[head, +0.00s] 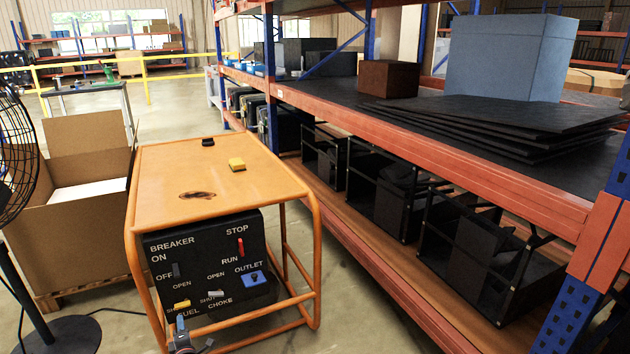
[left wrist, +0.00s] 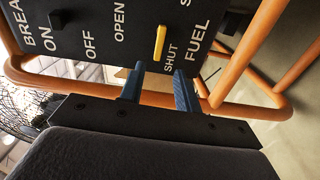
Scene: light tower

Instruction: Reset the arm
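My left gripper (head: 188,342) is at the bottom of the head view, low in front of the orange-framed generator. In the left wrist view its two blue fingers (left wrist: 158,80) stand apart with nothing between them. The black generator panel (head: 205,262) is just beyond the fingertips. Its yellow fuel lever (head: 182,304) lies level across the panel by the SHUT label; it also shows in the left wrist view (left wrist: 159,43), apart from the fingers. The black breaker switch (head: 176,270), red run switch (head: 240,247) and blue outlet (head: 254,278) show. My right gripper is out of view.
The orange frame bars (head: 262,312) run close around the panel and the left gripper. A cardboard box (head: 75,240) and a black fan (head: 15,150) stand left. A loaded orange-and-blue rack (head: 440,150) fills the right. Floor shows between generator and rack.

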